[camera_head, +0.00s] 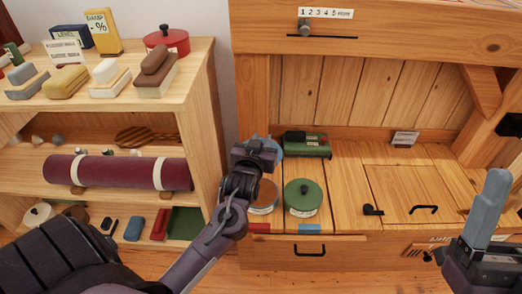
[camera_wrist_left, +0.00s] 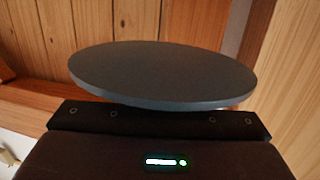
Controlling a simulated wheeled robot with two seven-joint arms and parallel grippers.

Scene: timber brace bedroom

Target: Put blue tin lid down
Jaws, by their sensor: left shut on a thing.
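The blue tin lid (camera_head: 275,146) shows as a blue edge around my left gripper (camera_head: 258,151) in the head view. In the left wrist view the lid (camera_wrist_left: 165,75) is a flat, dark disc above the gripper body. My left gripper is shut on it. An open round tin (camera_head: 265,197) with a brown inside stands just below the gripper in the picture, partly hidden by my arm. A green lidded tin (camera_head: 304,198) stands to its right. My right gripper (camera_head: 484,235) is at the lower right, with its jaw opening unclear.
A green box-like device (camera_head: 307,145) stands behind the tins. Red (camera_head: 258,228) and blue (camera_head: 309,229) tags mark the wooden bench's front edge. Bare bench (camera_head: 345,180) lies right of the green tin, before a black latch (camera_head: 372,210). A shelf (camera_head: 205,110) stands at left.

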